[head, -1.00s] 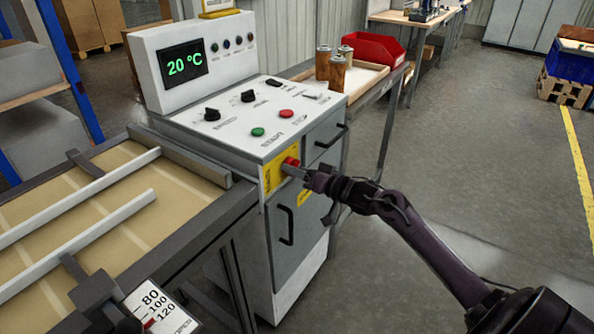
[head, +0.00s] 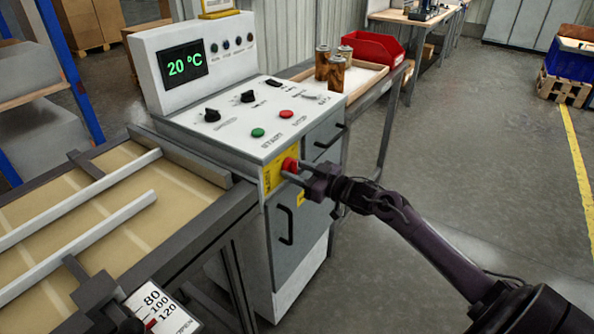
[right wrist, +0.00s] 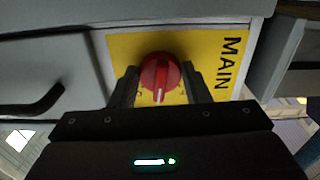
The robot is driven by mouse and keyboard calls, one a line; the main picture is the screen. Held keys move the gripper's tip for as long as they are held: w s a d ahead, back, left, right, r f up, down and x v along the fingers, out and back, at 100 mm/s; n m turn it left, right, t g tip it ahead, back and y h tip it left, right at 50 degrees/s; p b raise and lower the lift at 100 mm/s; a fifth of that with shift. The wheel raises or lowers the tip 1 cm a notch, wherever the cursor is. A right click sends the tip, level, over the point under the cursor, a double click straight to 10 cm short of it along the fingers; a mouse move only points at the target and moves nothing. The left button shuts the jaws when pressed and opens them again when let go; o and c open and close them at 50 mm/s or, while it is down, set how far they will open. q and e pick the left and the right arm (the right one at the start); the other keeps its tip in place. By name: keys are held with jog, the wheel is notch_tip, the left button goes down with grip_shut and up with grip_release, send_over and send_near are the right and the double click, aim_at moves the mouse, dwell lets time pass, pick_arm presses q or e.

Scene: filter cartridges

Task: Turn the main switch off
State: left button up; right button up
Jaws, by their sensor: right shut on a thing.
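The main switch is a red rotary knob (head: 290,164) on a yellow plate (head: 272,178) on the front of the control cabinet. In the right wrist view the knob (right wrist: 160,76) sits between my two fingers, its white mark pointing down in the picture, with "MAIN" written sideways on the plate (right wrist: 207,48). My right gripper (head: 288,170) is shut on the knob, one finger on each side of it. The lettering near the knob's lower edge is partly hidden by the fingers. My left gripper is not in view.
A drawer handle (head: 331,137) and a door handle (head: 286,225) are close to my gripper. The floor (head: 460,150) right is clear.

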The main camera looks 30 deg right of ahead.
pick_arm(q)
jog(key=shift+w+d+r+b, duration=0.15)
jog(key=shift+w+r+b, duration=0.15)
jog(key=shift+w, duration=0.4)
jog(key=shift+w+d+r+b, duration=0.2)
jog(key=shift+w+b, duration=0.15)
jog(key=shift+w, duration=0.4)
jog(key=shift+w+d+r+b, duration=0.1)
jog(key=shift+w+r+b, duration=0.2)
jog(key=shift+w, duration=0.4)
pick_arm(e)
jog(key=shift+d+n, duration=0.15)
jog(key=shift+n, duration=5.35)
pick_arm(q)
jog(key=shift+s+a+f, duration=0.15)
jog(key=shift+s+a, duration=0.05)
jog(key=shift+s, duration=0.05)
pick_arm(e)
jog(key=o, duration=1)
jog(key=shift+r, duration=0.1)
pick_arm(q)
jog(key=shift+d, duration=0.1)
